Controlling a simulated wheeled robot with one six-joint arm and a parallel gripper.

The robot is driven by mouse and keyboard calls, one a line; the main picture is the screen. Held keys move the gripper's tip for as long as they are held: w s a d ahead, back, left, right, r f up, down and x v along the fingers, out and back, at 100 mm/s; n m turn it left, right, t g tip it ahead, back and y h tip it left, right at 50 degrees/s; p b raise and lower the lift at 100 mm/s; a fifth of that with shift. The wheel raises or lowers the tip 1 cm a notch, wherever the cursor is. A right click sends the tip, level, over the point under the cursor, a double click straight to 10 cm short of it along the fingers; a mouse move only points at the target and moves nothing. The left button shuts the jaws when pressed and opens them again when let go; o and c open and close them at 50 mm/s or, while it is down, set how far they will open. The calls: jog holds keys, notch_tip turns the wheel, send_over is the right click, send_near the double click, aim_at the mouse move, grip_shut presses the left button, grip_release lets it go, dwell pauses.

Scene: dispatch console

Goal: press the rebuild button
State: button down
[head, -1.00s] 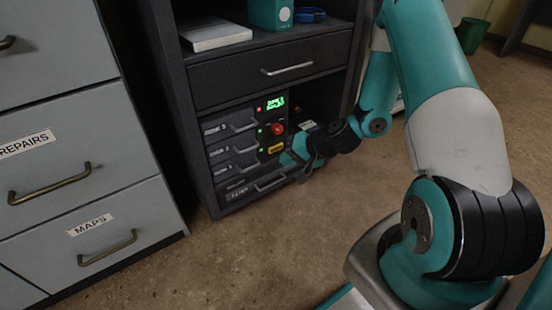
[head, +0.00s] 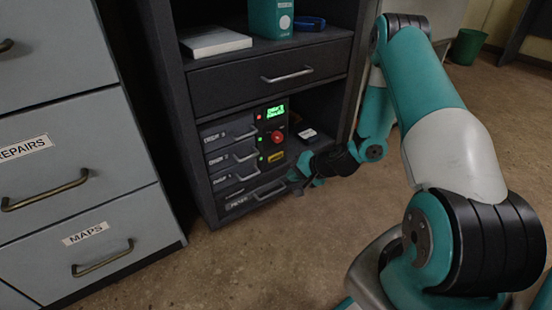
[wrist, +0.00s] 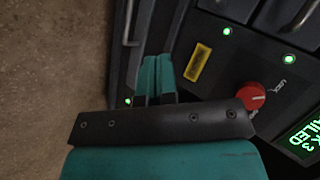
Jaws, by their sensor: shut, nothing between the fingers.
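A small yellow rectangular button or plate (head: 276,156) sits on the dark console in the lower shelf of the cabinet; its lettering is too small to read. It also shows in the wrist view (wrist: 197,63), right of my fingers. I cannot tell for certain whether it is the rebuild button. A red round knob (head: 278,136) is above it, also visible in the wrist view (wrist: 251,96). My gripper (head: 297,178) is low in front of the console, right of and below the yellow piece. In the wrist view, my gripper (wrist: 158,62) has its teal fingers shut and empty, apart from the yellow piece.
A green-lit display (head: 275,111) is above the knob; the wrist view shows part of "FAILED" and a 3. Stacked drive drawers (head: 230,156) stand left, with one red and several green lights.

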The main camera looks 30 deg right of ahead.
jog(key=shift+w+a, duration=0.1)
jog(key=shift+w, duration=2.65)
jog(key=shift+w, duration=0.2)
jog(key=shift+w, duration=0.25)
jog(key=shift+w, duration=0.35)
dwell(0.6)
jog(key=shift+s+p, duration=0.5)
jog(key=shift+s, duration=0.3)
jog(key=shift+s, duration=0.1)
jog(key=s+p, duration=0.1)
jog(key=s, duration=0.3)
jog(key=shift+s, duration=0.4)
